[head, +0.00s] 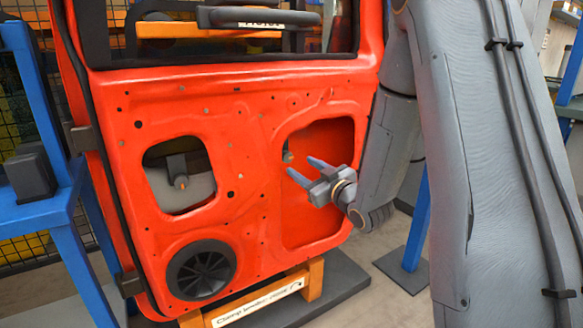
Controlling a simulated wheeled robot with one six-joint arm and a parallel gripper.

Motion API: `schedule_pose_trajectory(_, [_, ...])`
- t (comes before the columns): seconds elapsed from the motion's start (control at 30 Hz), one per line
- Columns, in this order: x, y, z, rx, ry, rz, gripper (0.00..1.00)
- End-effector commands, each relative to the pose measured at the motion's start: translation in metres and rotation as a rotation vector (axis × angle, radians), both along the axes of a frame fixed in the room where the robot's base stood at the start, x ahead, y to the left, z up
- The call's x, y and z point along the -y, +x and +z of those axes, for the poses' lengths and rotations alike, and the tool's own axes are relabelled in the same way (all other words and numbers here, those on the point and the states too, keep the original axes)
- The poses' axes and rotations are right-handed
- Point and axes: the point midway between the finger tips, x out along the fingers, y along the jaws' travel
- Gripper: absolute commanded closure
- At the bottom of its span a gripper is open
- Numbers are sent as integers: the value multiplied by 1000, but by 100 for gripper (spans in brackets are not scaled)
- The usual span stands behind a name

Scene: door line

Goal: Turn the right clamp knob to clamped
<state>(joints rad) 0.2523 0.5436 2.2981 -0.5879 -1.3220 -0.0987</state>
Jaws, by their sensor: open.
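The red-orange door panel (250,130) stands upright in front of me. My gripper (299,166) is in front of its right-hand recess, fingers pointing left, apart and empty. A grey knob-like part (181,182) shows through the left opening. I cannot read either one's turned position.
An orange stand (314,279) below the door carries a white label (258,302) starting "Clamp"; the rest is too small to read. A black round speaker (201,270) sits low on the door. A blue frame (45,215) stands at left. My arm fills the right side.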

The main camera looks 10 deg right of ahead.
Motion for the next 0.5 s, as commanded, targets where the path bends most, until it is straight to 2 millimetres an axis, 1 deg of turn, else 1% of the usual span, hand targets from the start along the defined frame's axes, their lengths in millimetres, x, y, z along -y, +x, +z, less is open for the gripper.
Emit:
schedule_pose_trajectory(0.3, [-16,46,-1,-1,0,1,52])
schedule_pose_trajectory(0.4, [-19,56,-1,-1,0,1,52])
schedule_pose_trajectory(0.5, [-21,63,-1,-3,0,0,52])
